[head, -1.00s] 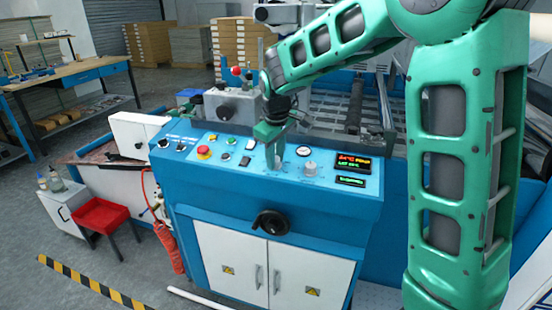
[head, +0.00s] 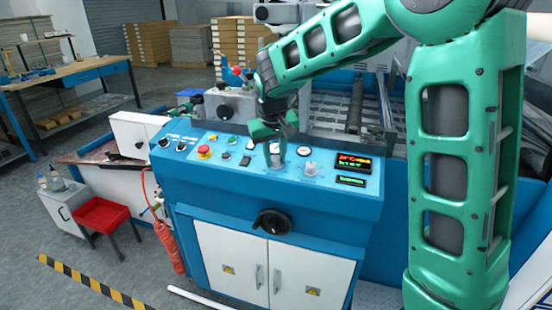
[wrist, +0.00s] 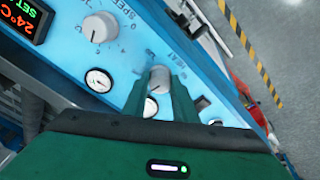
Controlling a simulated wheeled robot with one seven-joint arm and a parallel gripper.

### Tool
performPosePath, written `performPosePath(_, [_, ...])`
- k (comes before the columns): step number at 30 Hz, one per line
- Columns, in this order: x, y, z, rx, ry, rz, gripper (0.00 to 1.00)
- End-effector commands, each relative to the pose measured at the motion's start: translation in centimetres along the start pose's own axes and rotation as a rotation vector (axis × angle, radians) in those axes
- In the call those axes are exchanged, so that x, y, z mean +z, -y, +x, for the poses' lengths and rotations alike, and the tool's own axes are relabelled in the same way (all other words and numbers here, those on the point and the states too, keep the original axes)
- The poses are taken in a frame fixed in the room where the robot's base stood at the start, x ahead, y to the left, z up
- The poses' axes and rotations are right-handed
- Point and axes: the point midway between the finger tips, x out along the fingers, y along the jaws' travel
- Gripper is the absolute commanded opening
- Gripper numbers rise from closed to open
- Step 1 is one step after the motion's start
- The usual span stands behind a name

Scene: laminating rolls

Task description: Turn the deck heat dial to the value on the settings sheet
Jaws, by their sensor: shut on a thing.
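The heat dial (wrist: 159,78) is a grey-white knob on the blue control panel, with a HEAT label beside it in the wrist view. My gripper (wrist: 162,93) is shut on this dial, one green finger on each side. The dial's pointer and scale are too small or covered to read. The display (head: 354,163) shows orange and green text; in the wrist view it (wrist: 22,17) reads 24°C and SET. I cannot see the settings sheet.
The speed dial (wrist: 100,27) and a round gauge (wrist: 98,80) are close beside the heat dial. A red emergency button (head: 204,152) and small switches are left on the panel. A black handwheel (head: 271,222) sticks out below. A grey box (head: 231,106) stands behind the panel.

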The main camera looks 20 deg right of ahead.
Motion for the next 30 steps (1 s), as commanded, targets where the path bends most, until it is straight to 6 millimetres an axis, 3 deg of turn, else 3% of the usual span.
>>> performPosePath(11, [-0.1, 0.0, -0.1, 0.0, -0.003, 0.003, 0.03])
performPosePath(12, [-0.1, 0.0, -0.1, 0.0, -0.003, 0.003, 0.28])
performPosePath(14, [-0.1, 0.0, -0.1, 0.0, -0.003, 0.003, 0.42])
performPosePath(15, [-0.1, 0.0, -0.1, 0.0, -0.002, 0.003, 0.44])
performPosePath(25, [-0.1, 0.0, -0.3, 0.0, -0.002, 0.003, 0.44])
performPosePath(30, [-0.1, 0.1, -2.4, -0.002, -0.005, 0.003, 0.44])
